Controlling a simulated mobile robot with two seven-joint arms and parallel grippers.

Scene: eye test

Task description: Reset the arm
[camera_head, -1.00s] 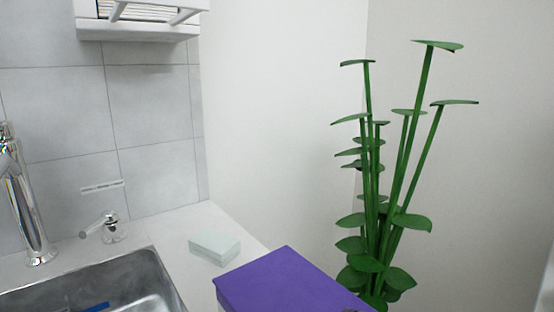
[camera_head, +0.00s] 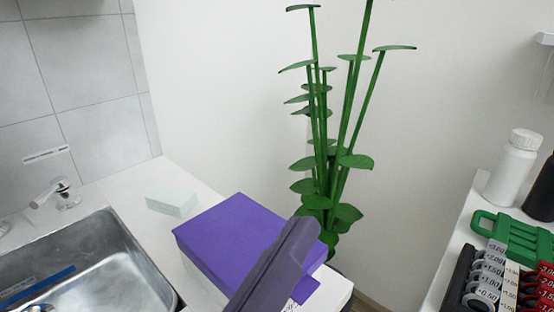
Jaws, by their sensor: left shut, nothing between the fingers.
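My left gripper (camera_head: 300,232) shows as a dark grey-purple shape rising from the bottom edge in the head view. It is shut with nothing held, and it overlaps the right part of a purple box (camera_head: 225,232). I cannot tell whether it touches the box. My right gripper is not in view.
A metal sink (camera_head: 120,275) with a blue item (camera_head: 38,287) is at the left. A pale block (camera_head: 171,202) lies on the white counter. A green plant (camera_head: 322,170) stands behind the box. At the right are a white bottle (camera_head: 512,168), a green rack (camera_head: 515,238) and labelled lens-like pieces (camera_head: 490,270).

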